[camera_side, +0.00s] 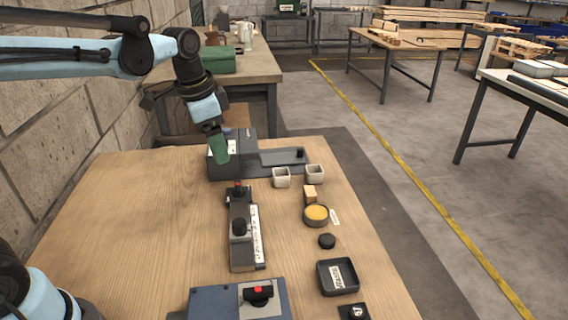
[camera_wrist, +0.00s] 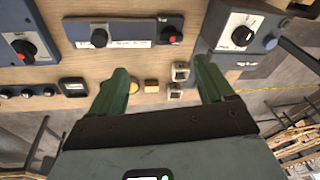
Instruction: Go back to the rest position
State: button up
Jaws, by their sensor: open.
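My gripper (camera_side: 217,146) is green and hangs from my blue and dark arm above the wooden table (camera_side: 140,215), at the upper left of the side view. In the wrist view, my gripper's two green fingers (camera_wrist: 163,88) are spread apart with nothing between them. In the side view the gripper is in front of part of a grey machine (camera_side: 246,146) with a flat tray-like extension. I cannot tell exactly how high it is above the table.
A long control box (camera_side: 240,250), a blue-grey box with a red knob (camera_side: 212,302), two small pale cups (camera_side: 281,183), a wooden block (camera_side: 310,190), a round dish with yellow contents (camera_side: 316,223), a black knob (camera_side: 327,241) and a black tray (camera_side: 338,291) stand on the table. The table's left part is clear.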

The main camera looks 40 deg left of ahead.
jog(key=s+d+f+n+t, duration=0.1)
jog(key=s+f+n+t, duration=0.1)
jog(key=s, duration=0.3)
jog(key=s+d+f+n+t, duration=0.1)
jog(key=s+f+n+t, duration=0.1)
jog(key=s+n, duration=0.2)
jog(key=shift+s+t, duration=0.3)
jog(key=shift+s, duration=0.6)
